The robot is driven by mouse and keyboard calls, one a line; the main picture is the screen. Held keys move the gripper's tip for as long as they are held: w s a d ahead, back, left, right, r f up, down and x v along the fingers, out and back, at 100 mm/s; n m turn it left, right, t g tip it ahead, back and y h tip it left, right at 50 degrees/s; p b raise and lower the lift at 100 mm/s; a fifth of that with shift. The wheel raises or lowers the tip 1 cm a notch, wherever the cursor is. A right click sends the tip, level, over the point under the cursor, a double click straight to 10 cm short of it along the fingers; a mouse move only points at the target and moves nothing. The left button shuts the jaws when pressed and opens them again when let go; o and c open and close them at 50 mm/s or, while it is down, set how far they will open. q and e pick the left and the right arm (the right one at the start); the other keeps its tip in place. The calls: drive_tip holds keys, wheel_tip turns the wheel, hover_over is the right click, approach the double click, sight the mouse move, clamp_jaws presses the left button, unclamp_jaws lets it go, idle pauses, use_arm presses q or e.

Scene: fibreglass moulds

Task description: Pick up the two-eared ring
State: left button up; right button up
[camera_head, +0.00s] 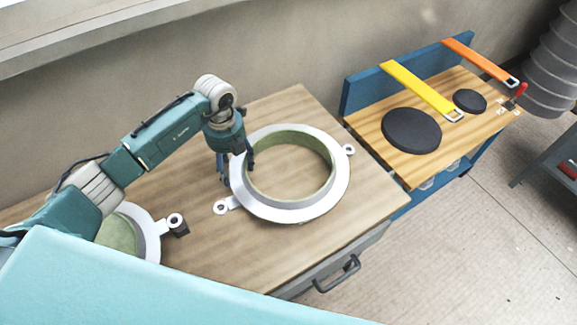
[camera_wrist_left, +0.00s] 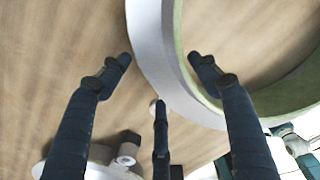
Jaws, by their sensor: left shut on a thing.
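The two-eared ring (camera_head: 292,209) is a wide white ring with a green inner wall, on the wooden table top. One ear points to the upper right and the other to the lower left. My left gripper (camera_head: 236,168) reaches down at its left side, shut on the rim. In the left wrist view the fingers (camera_wrist_left: 162,58) stand on both sides of the ring's white rim (camera_wrist_left: 150,35). I cannot tell whether the ring is clear of the table. My right gripper is not in view.
A second ring (camera_head: 152,243) with an ear by a black block (camera_head: 181,229) lies lower left, partly hidden by my arm. To the right, a blue-backed bench (camera_head: 465,140) holds black discs (camera_head: 411,131), a yellow strap (camera_head: 420,89) and an orange strap (camera_head: 478,58).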

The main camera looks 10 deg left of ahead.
use_arm(q)
drive_tip(key=shift+d, duration=0.15)
drive_tip(key=shift+c, duration=0.4)
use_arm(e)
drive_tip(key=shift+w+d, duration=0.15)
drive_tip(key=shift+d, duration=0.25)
use_arm(q)
drive_tip(key=shift+r, duration=0.1)
